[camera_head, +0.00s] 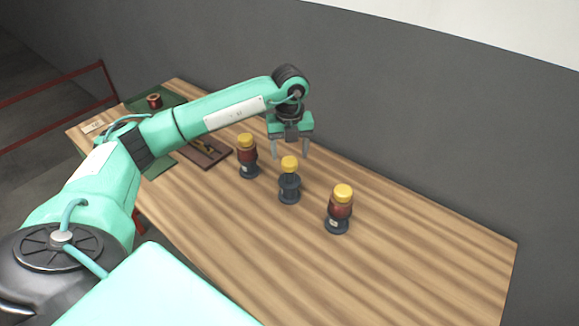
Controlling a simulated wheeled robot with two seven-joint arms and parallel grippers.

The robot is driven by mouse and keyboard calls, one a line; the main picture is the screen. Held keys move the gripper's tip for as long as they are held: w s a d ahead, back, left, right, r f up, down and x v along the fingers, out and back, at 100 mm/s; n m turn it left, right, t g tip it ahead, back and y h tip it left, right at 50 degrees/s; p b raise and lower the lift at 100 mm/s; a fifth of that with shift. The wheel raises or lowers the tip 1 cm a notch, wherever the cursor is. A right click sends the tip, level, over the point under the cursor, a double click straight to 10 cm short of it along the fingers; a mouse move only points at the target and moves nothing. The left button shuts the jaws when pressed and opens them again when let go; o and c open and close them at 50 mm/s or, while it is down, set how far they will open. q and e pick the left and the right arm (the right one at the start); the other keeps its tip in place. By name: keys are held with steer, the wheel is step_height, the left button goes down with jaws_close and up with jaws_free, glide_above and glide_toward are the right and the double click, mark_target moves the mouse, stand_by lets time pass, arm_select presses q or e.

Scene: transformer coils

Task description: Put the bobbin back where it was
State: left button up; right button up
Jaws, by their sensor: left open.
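A small reddish-brown bobbin (154,101) stands on a green mat (133,107) at the far left of the table. Three yellow-capped dark stands are in a row on the table. The left stand (248,170) and the right stand (337,226) each have a reddish-brown coil around them. The middle stand (289,188) shows no coil under its yellow cap. My left gripper (290,153) is open with its fingers pointing down. It appears empty, above and behind the middle stand. My right gripper is not in view.
A dark tray (208,158) with a yellow-handled tool lies left of the stands, partly behind my left arm. A small pale block or label (92,127) is near the left edge. The wooden table (420,260) is clear at right and front. A grey wall rises behind.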

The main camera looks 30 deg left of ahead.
arm_select(q)
step_height(320, 180, up, 4)
steer(key=shift+b, duration=0.3)
steer(key=shift+r, duration=0.35)
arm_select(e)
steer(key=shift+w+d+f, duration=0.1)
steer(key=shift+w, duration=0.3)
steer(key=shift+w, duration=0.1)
